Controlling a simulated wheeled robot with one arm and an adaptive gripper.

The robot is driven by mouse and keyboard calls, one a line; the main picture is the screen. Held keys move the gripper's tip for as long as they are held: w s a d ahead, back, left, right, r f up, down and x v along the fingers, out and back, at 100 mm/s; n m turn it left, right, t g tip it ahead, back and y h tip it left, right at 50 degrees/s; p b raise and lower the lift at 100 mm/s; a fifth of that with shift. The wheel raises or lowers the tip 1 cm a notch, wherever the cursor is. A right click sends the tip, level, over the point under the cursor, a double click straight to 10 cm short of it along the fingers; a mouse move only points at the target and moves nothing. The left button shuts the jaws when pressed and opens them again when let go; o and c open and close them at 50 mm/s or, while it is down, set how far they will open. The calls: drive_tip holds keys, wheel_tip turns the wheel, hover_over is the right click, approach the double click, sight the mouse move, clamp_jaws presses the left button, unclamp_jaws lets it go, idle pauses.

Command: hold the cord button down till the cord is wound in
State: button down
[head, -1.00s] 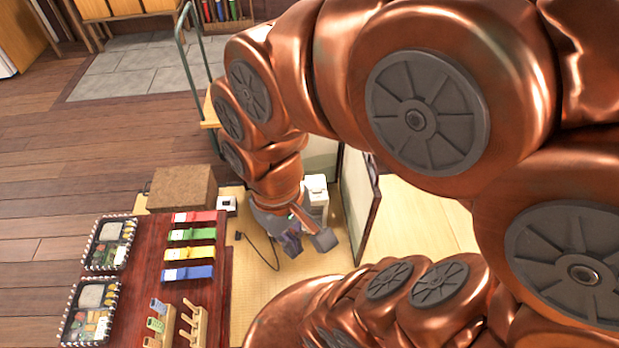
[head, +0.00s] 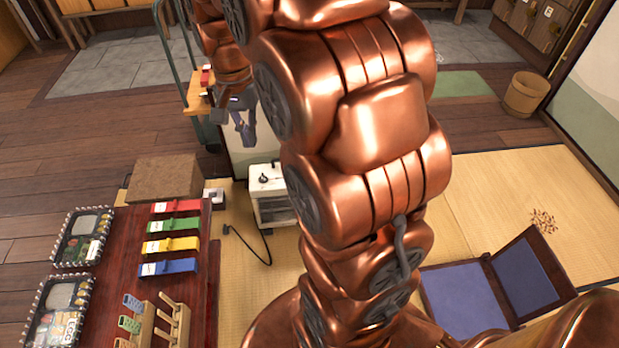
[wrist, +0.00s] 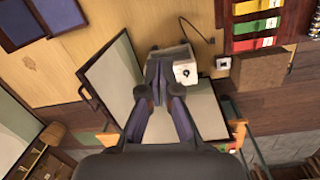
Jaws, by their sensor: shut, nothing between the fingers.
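A small white box-shaped appliance (head: 270,205) stands on the tatami, with a dark knob or button (head: 264,179) on its top. It also shows in the wrist view (wrist: 186,73), partly behind my fingers. A black cord (head: 254,246) lies in a loose curve on the tatami beside it, its end lying free near the low table; the cord also shows in the wrist view (wrist: 196,28). My gripper (head: 245,138) is shut and empty, above and behind the appliance in the head view. In the wrist view its fingertips (wrist: 158,70) overlap the appliance's left side; touching cannot be seen.
A low red-brown table (head: 120,290) with lunch trays and coloured pieces stands at left. A brown block (head: 172,178) and a small white socket box (head: 213,196) are near it. A handcart (head: 180,60) and a pale panel (head: 250,150) stand behind.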

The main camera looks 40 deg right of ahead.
drive_tip(key=w+d+f+m+b, duration=0.5)
drive_tip(key=w+d+f+b, duration=0.2)
drive_tip(key=w+d+f, duration=0.35)
drive_tip(key=w+d+f+m+b, duration=0.3)
drive_tip(key=d+f+m+b, duration=0.2)
drive_tip(key=d+f, duration=0.6)
drive_tip(key=w+d+f+m+t+b, duration=0.1)
drive_tip(key=w+d+f+m+b, duration=0.2)
drive_tip(key=d+f+b, duration=0.6)
drive_tip(key=d+f+m, duration=0.2)
drive_tip(key=d+f, duration=0.1)
drive_tip(key=f, duration=0.4)
drive_tip(key=shift+w+d+f+b, duration=0.15)
drive_tip(key=shift+d+f+b, duration=0.05)
drive_tip(key=shift+d+b, duration=0.1)
wheel_tip(320, 180, down, 14)
drive_tip(key=b, duration=0.5)
